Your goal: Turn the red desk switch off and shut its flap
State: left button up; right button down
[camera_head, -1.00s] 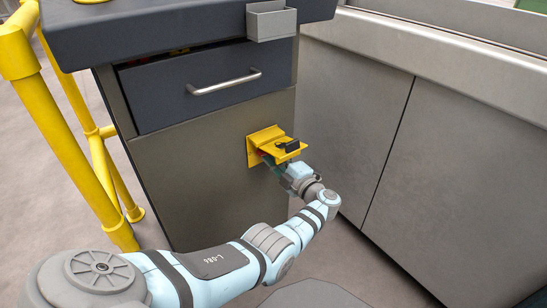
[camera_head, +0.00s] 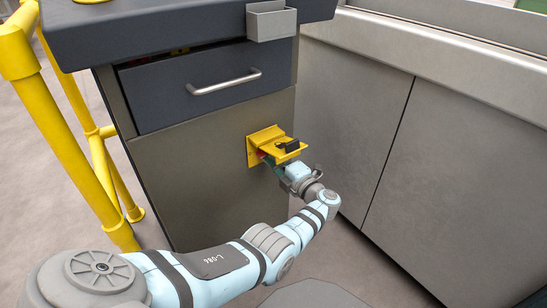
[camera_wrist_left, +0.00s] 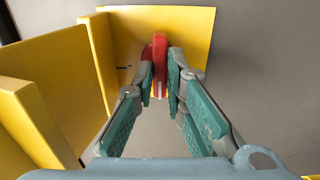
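The yellow flap (camera_head: 287,153) stands open, jutting out from its yellow backplate (camera_head: 256,149) on the desk's front panel. A black piece sits on the flap's outer part. In the left wrist view the flap (camera_wrist_left: 55,70) fills the left side, and the backplate (camera_wrist_left: 195,28) lies behind the switch. The red switch (camera_wrist_left: 160,50) shows between the fingertips; in the head view it is mostly hidden under the flap. My left gripper (camera_wrist_left: 160,82) has its teal-padded fingers close on both sides of the switch and appears shut on it. My right gripper is out of view.
A dark drawer (camera_head: 200,88) with a metal handle is above the switch. A small grey bin (camera_head: 271,22) hangs at the desktop edge. Yellow railing (camera_head: 60,130) stands on the left. Grey machine panels (camera_head: 420,170) rise close on the right.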

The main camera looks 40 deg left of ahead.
pick_arm(q)
jog(key=o, duration=0.4)
jog(key=shift+o, duration=0.2)
jog(key=v, duration=1.2)
